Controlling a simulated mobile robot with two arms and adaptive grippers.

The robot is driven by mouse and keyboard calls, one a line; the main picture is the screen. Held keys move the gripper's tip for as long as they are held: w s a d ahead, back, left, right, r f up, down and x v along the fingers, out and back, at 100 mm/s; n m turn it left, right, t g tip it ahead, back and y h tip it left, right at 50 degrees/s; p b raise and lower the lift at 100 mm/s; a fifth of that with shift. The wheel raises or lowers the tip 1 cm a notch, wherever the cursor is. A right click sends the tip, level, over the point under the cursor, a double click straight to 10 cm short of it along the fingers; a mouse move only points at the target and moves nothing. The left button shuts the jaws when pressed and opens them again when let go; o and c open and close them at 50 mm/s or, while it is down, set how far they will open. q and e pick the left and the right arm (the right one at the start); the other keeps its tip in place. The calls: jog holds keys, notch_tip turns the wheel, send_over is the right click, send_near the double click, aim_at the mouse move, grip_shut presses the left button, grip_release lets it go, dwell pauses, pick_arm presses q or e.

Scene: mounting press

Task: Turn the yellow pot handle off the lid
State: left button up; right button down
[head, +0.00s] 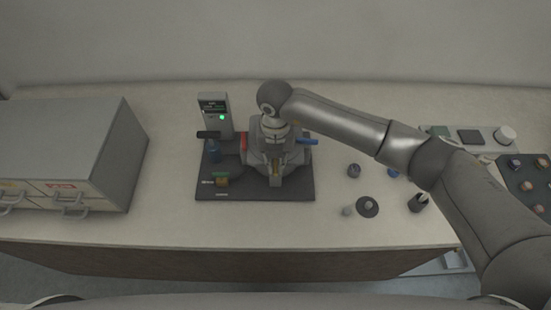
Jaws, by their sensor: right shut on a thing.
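The mounting press stands on a dark base plate (300,190) on the bench, mostly covered from above by my right arm and gripper. My right gripper (276,172) points down over the front middle of the press and is shut on the yellow pot handle (275,169), of which only a small bit shows between the fingers. The lid under it is hidden by the gripper, so I cannot tell how the handle sits on it. My left gripper is not in view.
A control box (215,115) with a green light stands at the back left of the base plate. A blue lever (307,141) sticks out right of the press. A grey drawer cabinet (75,150) fills the left. Small pucks and a dark tray (522,180) lie to the right.

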jog(key=shift+f+n+b, duration=0.15)
jog(key=shift+n+b, duration=0.25)
jog(key=shift+b, duration=0.35)
jog(key=n+b, duration=1.2)
jog(key=b, duration=0.6)
jog(key=shift+f+n, duration=0.1)
jog(key=shift+n, duration=0.3)
jog(key=shift+r+n+b, duration=0.15)
jog(key=shift+n+b, duration=0.85)
jog(key=shift+n, duration=0.05)
jog(key=shift+r+n+b, duration=0.1)
jog(key=shift+n+b, duration=0.85)
jog(key=shift+n, duration=0.1)
jog(key=c, duration=1.5)
grip_release()
